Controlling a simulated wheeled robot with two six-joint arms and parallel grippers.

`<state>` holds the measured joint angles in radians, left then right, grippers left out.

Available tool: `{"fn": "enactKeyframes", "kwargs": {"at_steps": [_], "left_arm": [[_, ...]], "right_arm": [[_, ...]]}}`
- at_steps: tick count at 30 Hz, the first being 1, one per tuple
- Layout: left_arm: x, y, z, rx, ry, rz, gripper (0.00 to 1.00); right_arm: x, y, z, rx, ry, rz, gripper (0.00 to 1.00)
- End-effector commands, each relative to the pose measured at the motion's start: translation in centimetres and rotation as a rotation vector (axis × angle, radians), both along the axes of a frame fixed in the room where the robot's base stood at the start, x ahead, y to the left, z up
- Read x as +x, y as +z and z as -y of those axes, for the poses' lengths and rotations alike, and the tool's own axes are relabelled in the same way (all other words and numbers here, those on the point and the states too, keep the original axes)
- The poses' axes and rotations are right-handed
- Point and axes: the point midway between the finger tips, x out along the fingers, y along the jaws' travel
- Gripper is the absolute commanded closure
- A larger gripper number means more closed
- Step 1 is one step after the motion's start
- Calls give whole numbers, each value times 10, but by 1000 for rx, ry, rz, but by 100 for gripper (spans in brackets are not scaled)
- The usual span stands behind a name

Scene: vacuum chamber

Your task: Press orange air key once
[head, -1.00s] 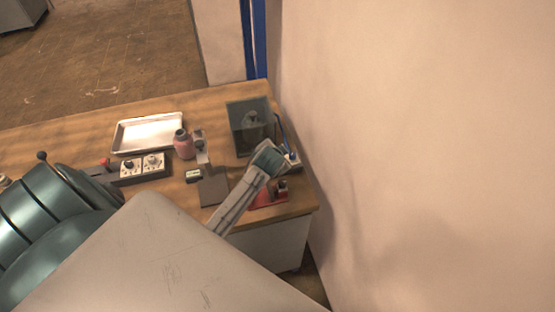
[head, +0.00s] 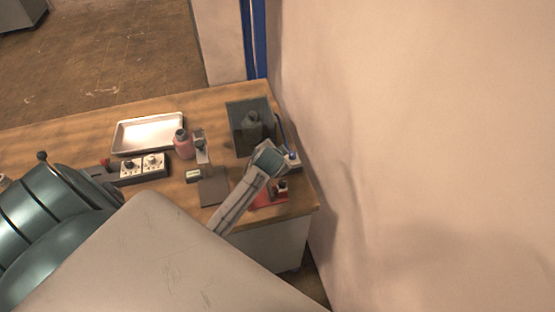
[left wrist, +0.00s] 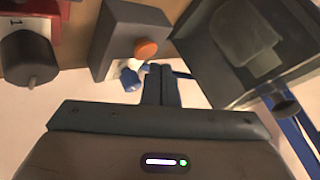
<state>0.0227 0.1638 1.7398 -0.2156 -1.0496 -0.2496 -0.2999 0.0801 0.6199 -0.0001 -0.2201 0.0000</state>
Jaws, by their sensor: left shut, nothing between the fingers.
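The orange air key (left wrist: 146,48) is a round button on a grey box (left wrist: 118,30) in the left wrist view. My left gripper (left wrist: 160,68) is shut and empty. Its fingertips appear just below and right of the key in that view; I cannot tell whether they touch it. In the head view the left arm's wrist (head: 268,160) is at the right end of the bench, in front of the chamber. The fingers and the key are hidden there. The clear grey chamber (head: 236,112) holds a bottle-shaped thing (head: 252,124). My right gripper is not in view.
A red-based device (head: 268,198) with a dark knob (left wrist: 28,60) stands beside the key box. A pink bottle (head: 183,146), metal tray (head: 148,134) and dial box (head: 142,168) stand further left. A wall (head: 420,150) closes the right side.

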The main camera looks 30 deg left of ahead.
Motion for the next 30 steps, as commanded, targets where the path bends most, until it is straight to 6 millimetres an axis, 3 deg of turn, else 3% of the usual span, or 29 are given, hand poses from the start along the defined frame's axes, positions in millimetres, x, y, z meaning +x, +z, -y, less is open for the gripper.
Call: {"fn": "enactKeyframes", "kwargs": {"at_steps": [30], "left_arm": [[0,-12,0,-1,-1,0,100]], "right_arm": [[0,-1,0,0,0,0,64]]}}
